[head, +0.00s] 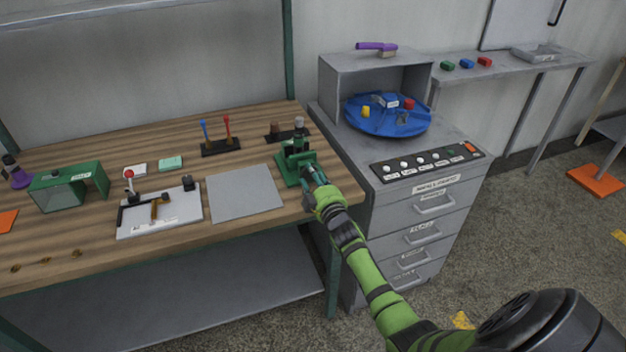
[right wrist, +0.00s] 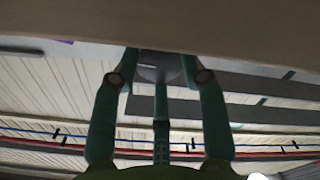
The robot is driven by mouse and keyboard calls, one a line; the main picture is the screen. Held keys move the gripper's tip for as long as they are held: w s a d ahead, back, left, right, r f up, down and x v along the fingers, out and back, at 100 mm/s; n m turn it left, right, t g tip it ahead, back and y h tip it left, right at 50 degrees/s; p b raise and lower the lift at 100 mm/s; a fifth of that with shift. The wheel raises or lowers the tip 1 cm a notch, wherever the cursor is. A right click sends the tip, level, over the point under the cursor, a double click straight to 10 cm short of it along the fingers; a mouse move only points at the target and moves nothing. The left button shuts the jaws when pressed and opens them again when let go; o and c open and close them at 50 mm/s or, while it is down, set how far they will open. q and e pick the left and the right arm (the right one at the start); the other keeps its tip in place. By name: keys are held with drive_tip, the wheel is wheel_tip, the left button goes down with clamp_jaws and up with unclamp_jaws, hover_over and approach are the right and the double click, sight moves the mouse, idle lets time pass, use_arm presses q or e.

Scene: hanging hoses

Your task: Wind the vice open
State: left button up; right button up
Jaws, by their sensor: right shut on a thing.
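The green vice (head: 288,167) stands on the wooden workbench (head: 250,152) near its right front corner. My right gripper (head: 308,178) is at the vice's front, and its arm comes in from the lower right. It is shut on the vice handle, which it mostly hides in the head view. In the right wrist view my right gripper (right wrist: 160,72) has a grey rounded part between its two fingers. The gap between the vice jaws is too small to tell. My left gripper is not in view.
A grey plate (head: 244,194) and a white board with a lever (head: 160,212) lie left of the vice. A black stand with screwdrivers (head: 220,147) is behind. A grey drawer cabinet (head: 420,215) with a blue turntable (head: 388,122) stands close on the right.

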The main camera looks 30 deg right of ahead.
drive_tip(key=n, duration=0.3)
drive_tip(key=n+b, duration=0.1)
drive_tip(key=shift+d+f+n, duration=0.1)
drive_tip(key=shift+f+n, duration=0.15)
drive_tip(key=shift+n, duration=0.05)
drive_tip(key=n+b, duration=0.1)
drive_tip(key=n, duration=0.3)
drive_tip(key=shift+n, duration=0.3)
drive_tip(key=n+b, duration=0.1)
drive_tip(key=n, duration=0.3)
drive_tip(key=shift+d+r, duration=0.1)
drive_tip(key=shift+r, duration=0.1)
drive_tip(key=shift+r+n, duration=0.15)
drive_tip(key=shift+n, duration=1.65)
drive_tip(key=shift+r, duration=0.1)
drive_tip(key=o, duration=1.1)
drive_tip(key=shift+d, duration=0.1)
drive_tip(key=shift+o, duration=0.2)
